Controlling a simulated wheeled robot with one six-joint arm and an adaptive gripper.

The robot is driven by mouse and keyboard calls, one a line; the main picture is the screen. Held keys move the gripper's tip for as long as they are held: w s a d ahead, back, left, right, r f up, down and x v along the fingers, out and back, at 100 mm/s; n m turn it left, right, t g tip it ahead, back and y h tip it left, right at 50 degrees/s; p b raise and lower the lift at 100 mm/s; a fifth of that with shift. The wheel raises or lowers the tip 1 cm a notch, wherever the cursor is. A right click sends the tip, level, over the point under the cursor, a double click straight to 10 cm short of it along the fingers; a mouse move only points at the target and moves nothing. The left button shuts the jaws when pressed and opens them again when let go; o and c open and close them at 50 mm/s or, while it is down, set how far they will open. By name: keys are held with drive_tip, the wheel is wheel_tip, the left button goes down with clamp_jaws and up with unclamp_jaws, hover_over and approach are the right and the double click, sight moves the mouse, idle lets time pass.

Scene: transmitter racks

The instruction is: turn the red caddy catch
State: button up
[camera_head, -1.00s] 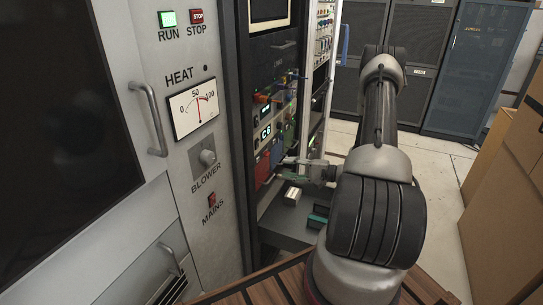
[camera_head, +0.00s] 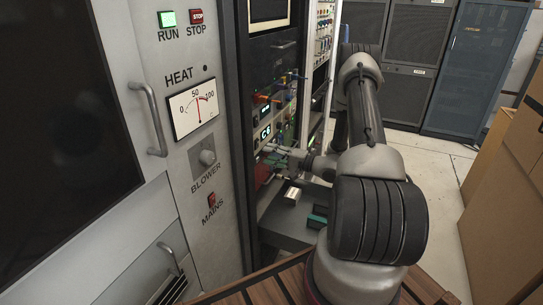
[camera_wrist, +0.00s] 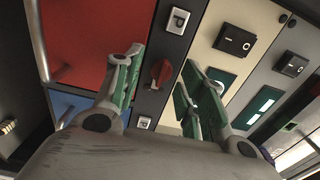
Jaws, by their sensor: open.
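The red caddy (camera_wrist: 90,38) fills the upper left of the wrist view, with a metal handle along its left side. A small red rotary catch (camera_wrist: 160,73) sits on the dark strip to its right, between two small white label plates. My gripper (camera_wrist: 163,68) is open, with its green-padded fingers on either side of the catch in the picture. I cannot tell whether they touch it. In the head view my gripper (camera_head: 272,156) is at the rack front, partly covering the red caddy (camera_head: 262,175); the catch is not discernible there.
A blue caddy (camera_wrist: 72,106) lies below the red one in the wrist view. Cream panels with black rocker switches (camera_wrist: 234,40) are at right. In the head view, a shelf below my gripper holds a silver block (camera_head: 292,196) and a green-edged tray (camera_head: 318,217). Cardboard boxes (camera_head: 505,175) stand at right.

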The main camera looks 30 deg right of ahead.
clamp_jaws()
drive_tip(key=shift+m, duration=0.4)
drive_tip(key=m, duration=0.8)
drive_tip(key=shift+s+f, duration=0.1)
drive_tip(key=shift+f, duration=0.1)
drive_tip(key=m, duration=0.4)
drive_tip(key=shift+a+m, duration=0.1)
drive_tip(key=shift+m, duration=0.2)
drive_tip(key=shift+s+a+f+m, duration=0.1)
drive_tip(key=shift+m, duration=2.2)
